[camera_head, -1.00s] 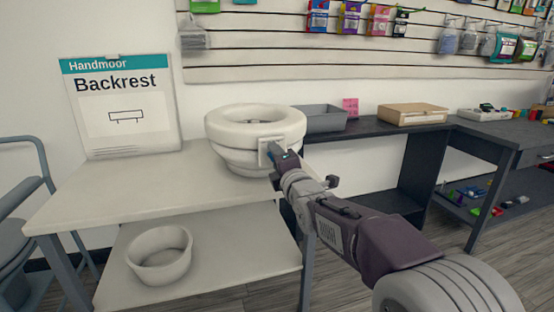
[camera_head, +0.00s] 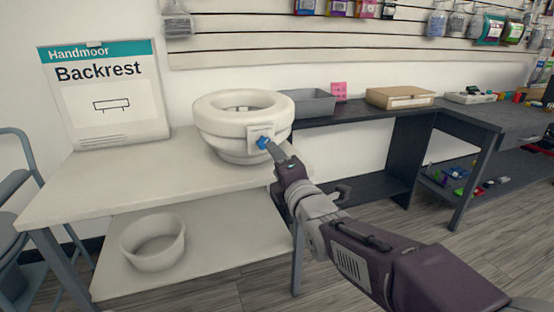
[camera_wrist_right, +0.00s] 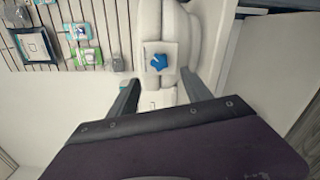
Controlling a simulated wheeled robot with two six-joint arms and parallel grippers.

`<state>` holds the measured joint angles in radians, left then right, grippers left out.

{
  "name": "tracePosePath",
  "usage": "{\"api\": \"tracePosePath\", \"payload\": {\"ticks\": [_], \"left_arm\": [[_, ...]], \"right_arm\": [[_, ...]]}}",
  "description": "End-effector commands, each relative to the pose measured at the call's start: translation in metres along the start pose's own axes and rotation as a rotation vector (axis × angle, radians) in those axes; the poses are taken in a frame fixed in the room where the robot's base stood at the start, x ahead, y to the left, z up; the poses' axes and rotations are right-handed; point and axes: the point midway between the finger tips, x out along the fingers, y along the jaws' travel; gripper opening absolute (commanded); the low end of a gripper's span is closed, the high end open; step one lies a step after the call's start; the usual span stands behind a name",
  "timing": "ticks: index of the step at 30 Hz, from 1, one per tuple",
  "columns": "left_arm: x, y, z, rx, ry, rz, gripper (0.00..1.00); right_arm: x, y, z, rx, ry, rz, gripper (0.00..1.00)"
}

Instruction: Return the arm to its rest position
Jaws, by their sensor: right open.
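My right arm comes in from the lower right of the head view. Its right gripper (camera_head: 276,151) points at the front of a white ring-shaped seat stack (camera_head: 221,136) on the pale table. On the stack's front is a small pale plate with a blue star-shaped knob (camera_head: 263,143). In the right wrist view, the knob (camera_wrist_right: 160,61) shows past the two dark fingers of the right gripper (camera_wrist_right: 160,88). The fingers are spread apart with nothing between them. My left gripper is not in view.
The pale table (camera_head: 110,180) has a lower shelf with a white bowl (camera_head: 153,242). A "Backrest" sign (camera_head: 107,100) stands at its back left. A dark desk (camera_head: 350,116) at right bears a grey bin (camera_head: 306,103) and a cardboard box (camera_head: 400,97). Blue-grey chair frames stand at far left.

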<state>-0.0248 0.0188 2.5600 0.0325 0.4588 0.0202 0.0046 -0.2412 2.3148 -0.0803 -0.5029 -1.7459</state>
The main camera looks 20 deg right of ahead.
Motion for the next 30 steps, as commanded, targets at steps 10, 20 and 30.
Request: {"api": "tracePosePath", "payload": {"ticks": [10, 20, 30], "left_arm": [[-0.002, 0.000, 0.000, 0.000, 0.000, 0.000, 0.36], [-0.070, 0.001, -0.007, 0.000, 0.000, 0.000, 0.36], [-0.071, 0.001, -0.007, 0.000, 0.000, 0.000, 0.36]], "right_arm": [[0.001, 0.003, 0.000, 0.000, 0.001, 0.000, 0.57], [-0.053, -0.167, -0.046, 0.564, -0.046, -0.766, 0.57], [-0.203, -0.262, -0.074, 1.346, -0.839, -1.309, 0.57]]}}
